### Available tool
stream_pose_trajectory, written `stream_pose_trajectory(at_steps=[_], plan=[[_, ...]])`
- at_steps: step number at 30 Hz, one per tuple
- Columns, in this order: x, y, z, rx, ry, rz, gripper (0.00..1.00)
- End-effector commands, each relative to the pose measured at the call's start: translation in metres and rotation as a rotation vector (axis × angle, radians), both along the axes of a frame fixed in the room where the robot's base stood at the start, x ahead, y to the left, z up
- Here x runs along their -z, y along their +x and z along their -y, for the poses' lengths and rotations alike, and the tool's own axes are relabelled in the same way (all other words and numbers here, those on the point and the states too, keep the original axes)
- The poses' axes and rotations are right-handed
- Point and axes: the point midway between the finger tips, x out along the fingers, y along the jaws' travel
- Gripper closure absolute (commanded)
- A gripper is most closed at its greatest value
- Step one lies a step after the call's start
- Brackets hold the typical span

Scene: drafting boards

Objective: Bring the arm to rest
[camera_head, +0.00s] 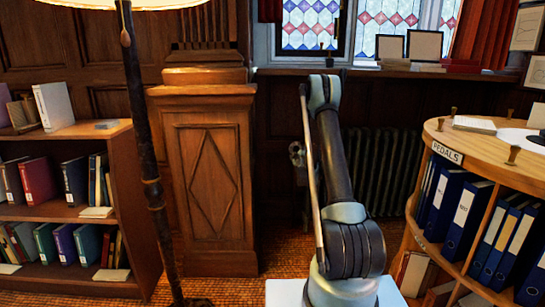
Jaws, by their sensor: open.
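My arm (334,160) rises from its light base in the middle of the view, with its elbow at the top in front of the window sill. The forearm beyond the elbow is mostly hidden behind the upper link. A small dark and silver part of my gripper (297,154) shows just left of the arm, in front of the dark panelling. It is open, and I see nothing held in it. Its fingertips are too small and covered to make out clearly.
A lamp pole (142,130) and a carved wooden post (205,180) stand left. A bookshelf (62,212) is far left. A curved shelf (480,150) with blue binders stands close on the right. A radiator (378,165) is behind my arm. Some carpet is clear.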

Motion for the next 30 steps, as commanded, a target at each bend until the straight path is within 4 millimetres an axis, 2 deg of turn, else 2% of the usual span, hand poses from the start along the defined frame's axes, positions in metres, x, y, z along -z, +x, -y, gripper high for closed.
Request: stream_pose_trajectory(at_steps=[3, 8, 14, 23, 30], plan=[[-0.026, -0.013, -0.003, -0.014, 0.038, -0.054, 0.39], [-0.054, -0.034, -0.007, -0.026, 0.096, -0.129, 0.39], [-0.086, -0.068, -0.011, -0.031, 0.164, -0.226, 0.39], [-0.123, -0.133, -0.015, -0.018, 0.265, -0.372, 0.39], [-0.144, -0.195, -0.017, 0.011, 0.340, -0.492, 0.39]])
